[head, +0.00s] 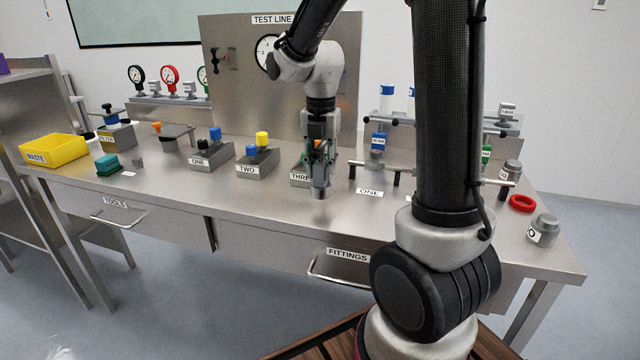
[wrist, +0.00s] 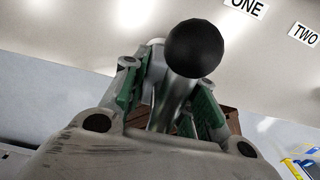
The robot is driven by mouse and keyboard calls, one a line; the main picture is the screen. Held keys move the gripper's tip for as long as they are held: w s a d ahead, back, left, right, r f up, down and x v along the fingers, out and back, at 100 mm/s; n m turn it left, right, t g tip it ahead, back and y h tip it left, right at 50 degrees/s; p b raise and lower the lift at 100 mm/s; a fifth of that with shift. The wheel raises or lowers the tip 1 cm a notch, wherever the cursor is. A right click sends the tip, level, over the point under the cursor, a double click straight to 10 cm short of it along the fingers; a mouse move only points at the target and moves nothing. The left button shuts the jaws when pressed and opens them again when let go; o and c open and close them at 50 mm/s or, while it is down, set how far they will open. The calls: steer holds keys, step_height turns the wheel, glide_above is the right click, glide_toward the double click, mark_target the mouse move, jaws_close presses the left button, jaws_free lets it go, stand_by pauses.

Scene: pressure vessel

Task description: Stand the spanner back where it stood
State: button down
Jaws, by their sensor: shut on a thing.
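My gripper (head: 320,180) points down over the middle of the bench, in front of the block marked THREE. In the wrist view my gripper (wrist: 170,95) has its green-padded fingers shut on a metal shaft with a round black knob (wrist: 195,48) at its end. I take this held thing to be the spanner, but its full shape is hidden by the fingers. In the head view only a small grey end of it seems to show below the fingers. I cannot tell which place on the bench the spanner stood at.
The steel bench (head: 250,205) has free room along its front. Blocks ONE (head: 205,160), TWO (head: 252,167) and THREE (head: 300,178) stand behind. A red ring (head: 522,203) and grey cylinder (head: 543,230) are right.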

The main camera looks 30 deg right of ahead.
mark_target(321, 180)
steer(key=shift+f, duration=1.95)
steer(key=shift+f, duration=0.1)
steer(key=c, duration=1.1)
jaws_free()
